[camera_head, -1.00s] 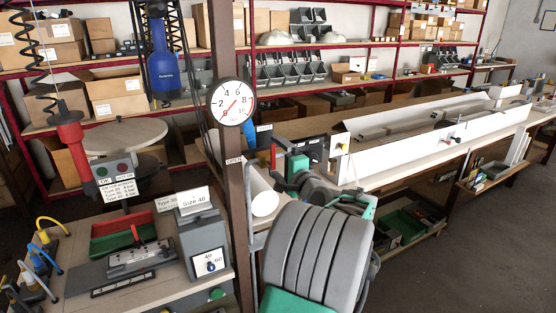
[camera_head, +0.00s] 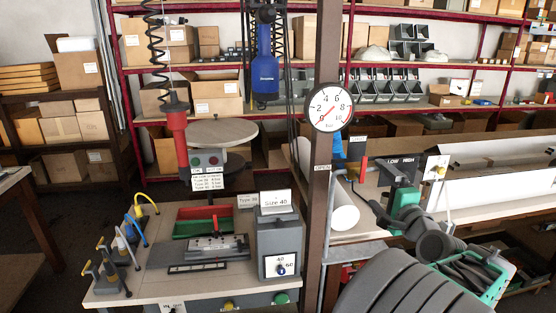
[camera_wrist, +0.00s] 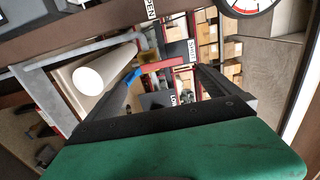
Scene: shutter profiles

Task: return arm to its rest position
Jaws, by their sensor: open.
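My arm (camera_head: 405,290) shows at the lower right of the head view as a thick grey ribbed sleeve, bent back toward a green part near the low/high panel. My gripper (camera_wrist: 168,75) shows in the wrist view with its green body across the bottom and its two dark fingers spread apart. I see nothing held between the fingers. In the head view the fingers are hard to make out among the things behind them.
A brown post with a pressure gauge (camera_head: 330,107) stands left of my arm. A white roll (camera_head: 342,207) lies beside the post, also in the wrist view (camera_wrist: 100,75). The workbench (camera_head: 125,285) carries a grey size box (camera_head: 279,240). A blue tool (camera_head: 265,75) hangs above.

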